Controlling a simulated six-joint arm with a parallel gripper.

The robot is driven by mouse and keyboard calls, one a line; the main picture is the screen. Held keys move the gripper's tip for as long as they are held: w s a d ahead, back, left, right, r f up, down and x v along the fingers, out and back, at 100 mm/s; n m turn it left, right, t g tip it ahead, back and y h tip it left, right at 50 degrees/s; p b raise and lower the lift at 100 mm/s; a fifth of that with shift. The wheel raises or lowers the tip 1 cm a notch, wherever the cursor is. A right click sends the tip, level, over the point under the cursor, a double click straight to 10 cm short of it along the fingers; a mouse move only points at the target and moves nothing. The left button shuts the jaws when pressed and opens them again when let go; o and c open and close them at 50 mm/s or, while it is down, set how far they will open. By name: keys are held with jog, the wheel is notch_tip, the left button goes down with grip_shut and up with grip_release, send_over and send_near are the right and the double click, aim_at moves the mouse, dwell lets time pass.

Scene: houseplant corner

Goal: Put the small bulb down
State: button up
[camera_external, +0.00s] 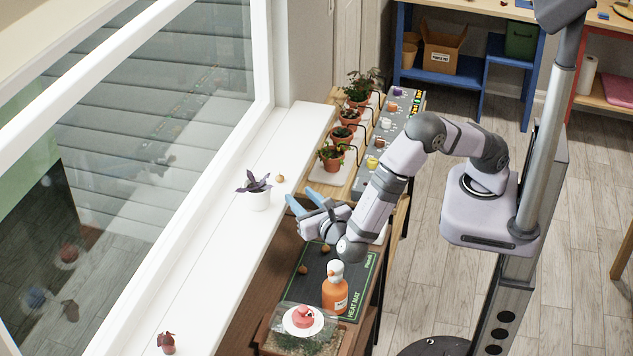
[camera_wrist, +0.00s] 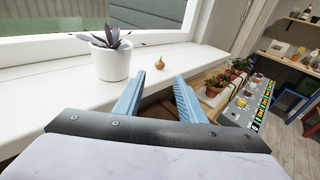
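A small brown bulb (camera_external: 279,178) sits on the white windowsill (camera_external: 227,235), just right of and behind a white pot with a purple plant (camera_external: 258,198). It also shows in the wrist view (camera_wrist: 159,63), resting on the sill beyond my fingertips, with its tip up. My gripper (camera_external: 305,199) is near the sill's inner edge, its two blue fingers apart. In the wrist view my gripper (camera_wrist: 159,80) has nothing between the fingers; they do not touch the bulb. Two more brown bulbs (camera_external: 325,248) (camera_external: 303,270) lie on the dark heat mat (camera_external: 350,268).
An orange bottle (camera_external: 335,294) stands on the mat's near end. A clear-lidded planter with a red knob (camera_external: 302,317) is in front. Potted plants (camera_external: 331,157) line a tray behind my gripper. The sill between is clear.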

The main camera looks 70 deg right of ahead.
jog(key=shift+s+a+r, duration=0.1)
jog(key=shift+s+a, duration=0.2)
jog(key=shift+s, duration=0.05)
jog(key=s+d+f+m+g+y, duration=0.1)
jog(key=s+d+m+g, duration=0.35)
jog(key=d, duration=0.35)
jog(key=s+d+f+m+g, duration=0.1)
jog(key=s+d+m+g, duration=0.3)
jog(key=d, duration=0.4)
jog(key=s+f+m+g+y, duration=0.1)
jog(key=s+m+y, duration=0.4)
jog(key=s+m, duration=0.2)
jog(key=s+d+f+m+g+y, duration=0.1)
jog(key=s+m+y, duration=0.4)
jog(key=m, duration=0.6)
jog(key=shift+s+d+g+y, duration=0.25)
jog(key=shift+s+g+y, duration=0.1)
jog(key=shift+s, duration=0.55)
jog(key=shift+m, duration=0.25)
